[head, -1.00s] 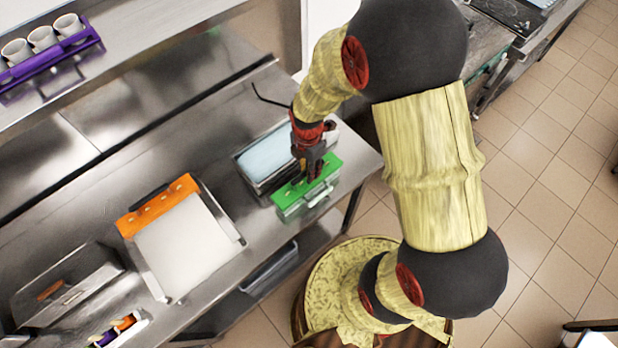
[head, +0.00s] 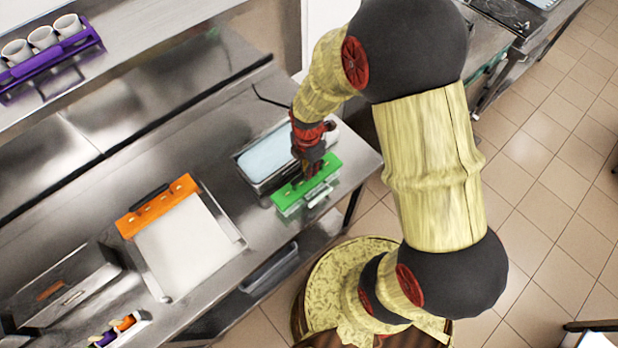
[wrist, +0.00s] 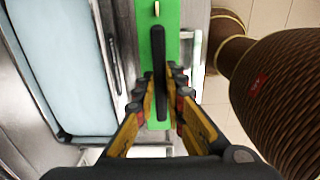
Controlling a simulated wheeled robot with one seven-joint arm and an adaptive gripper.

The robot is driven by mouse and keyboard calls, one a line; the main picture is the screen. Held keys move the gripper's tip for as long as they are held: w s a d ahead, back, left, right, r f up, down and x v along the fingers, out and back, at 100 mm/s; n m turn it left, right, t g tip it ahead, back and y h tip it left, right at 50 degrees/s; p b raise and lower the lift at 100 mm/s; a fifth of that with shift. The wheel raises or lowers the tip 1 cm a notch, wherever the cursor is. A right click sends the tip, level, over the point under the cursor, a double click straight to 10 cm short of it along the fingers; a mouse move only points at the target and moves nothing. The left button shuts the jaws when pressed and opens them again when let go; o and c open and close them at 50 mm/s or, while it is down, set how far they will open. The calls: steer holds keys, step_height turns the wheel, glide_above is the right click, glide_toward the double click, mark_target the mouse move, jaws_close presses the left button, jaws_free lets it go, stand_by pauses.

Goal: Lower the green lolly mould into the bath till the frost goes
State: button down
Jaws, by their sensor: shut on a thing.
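The green lolly mould (head: 325,175) is at the right end of the counter, beside the bath. It also fills the middle of the wrist view (wrist: 157,35), with a dark bar (wrist: 159,75) along its top. My gripper (head: 308,172) is above the mould, and in the wrist view its fingers (wrist: 160,85) are closed on the mould's dark bar from both sides. The bath (head: 268,158) is a steel tank of pale blue liquid, just left of and behind the mould. It also shows at the left of the wrist view (wrist: 55,60). I cannot tell whether the mould touches the counter.
An orange mould (head: 158,205) lies across a pale tray (head: 185,250) on the counter left of the bath. A steel box (head: 65,285) stands farther left. A purple rack with white cups (head: 50,45) sits on the upper shelf. Bare counter lies between tray and bath.

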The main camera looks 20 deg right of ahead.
steer(key=shift+r, duration=0.1)
step_height(320, 180, up, 13)
steer(key=p, duration=0.9)
steer(key=shift+r, duration=0.2)
stand_by(0.4)
steer(key=shift+w, duration=0.1)
steer(key=w+a+b, duration=0.1)
steer(key=w+a, duration=0.1)
steer(key=w, duration=0.6)
steer(key=w+a, duration=0.3)
steer(key=w, duration=0.4)
steer(key=shift+w+f+b, duration=0.3)
steer(key=shift+w+b, duration=0.05)
steer(key=shift+w, duration=0.05)
stand_by(0.7)
steer(key=shift+a, duration=0.1)
steer(key=shift+f+b, duration=0.3)
steer(key=shift+b, duration=0.05)
stand_by(1.2)
